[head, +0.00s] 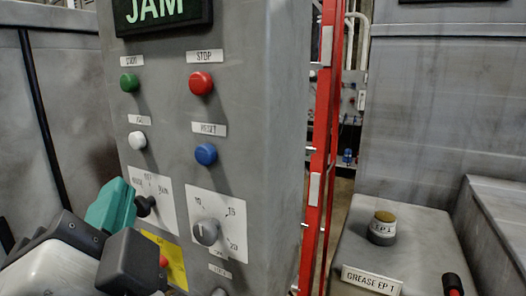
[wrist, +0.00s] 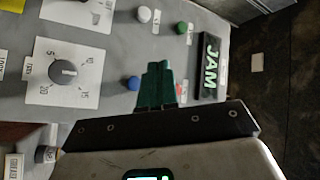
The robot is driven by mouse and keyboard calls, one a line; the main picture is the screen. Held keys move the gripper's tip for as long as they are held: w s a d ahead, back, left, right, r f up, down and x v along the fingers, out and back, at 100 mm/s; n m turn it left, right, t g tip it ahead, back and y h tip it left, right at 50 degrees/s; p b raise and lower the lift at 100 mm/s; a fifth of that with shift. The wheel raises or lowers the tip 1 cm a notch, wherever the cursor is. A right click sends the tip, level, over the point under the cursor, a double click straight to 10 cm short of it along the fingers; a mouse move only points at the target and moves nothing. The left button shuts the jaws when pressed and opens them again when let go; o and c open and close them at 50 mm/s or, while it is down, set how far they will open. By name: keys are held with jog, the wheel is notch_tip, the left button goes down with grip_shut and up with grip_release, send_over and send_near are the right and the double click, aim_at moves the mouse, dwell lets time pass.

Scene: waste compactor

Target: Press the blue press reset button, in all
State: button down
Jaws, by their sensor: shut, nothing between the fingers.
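The blue button (head: 206,154) sits on the grey control panel (head: 245,150), under a label reading RESET and below the red button. In the wrist view the blue button (wrist: 133,83) shows just left of my teal fingers. My gripper (head: 118,192) is at the lower left of the panel in the head view, below and left of the blue button. In the wrist view my gripper (wrist: 157,68) has its fingers together with nothing between them. They look apart from the blue button. The exact gap to the panel cannot be told.
Red STOP (head: 201,83), green (head: 129,82) and white (head: 137,140) buttons are close by. A black selector (head: 145,205) and a numbered dial (head: 206,232) sit below. A lit JAM display (head: 162,12) is on top. A red frame (head: 322,140) stands right of the panel.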

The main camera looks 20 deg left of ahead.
aim_at(205, 155)
jog(key=w+p, duration=0.3)
jog(key=w, duration=0.5)
jog(key=shift+w+d, duration=0.35)
jog(key=shift+d, duration=0.05)
jog(key=shift+w, duration=0.15)
dwell(1.7)
jog(key=shift+w, duration=0.3)
jog(key=shift+w, duration=0.45)
dwell(1.0)
jog(key=shift+s, duration=0.1)
jog(key=shift+s+b, duration=0.4)
jog(key=shift+s, duration=0.4)
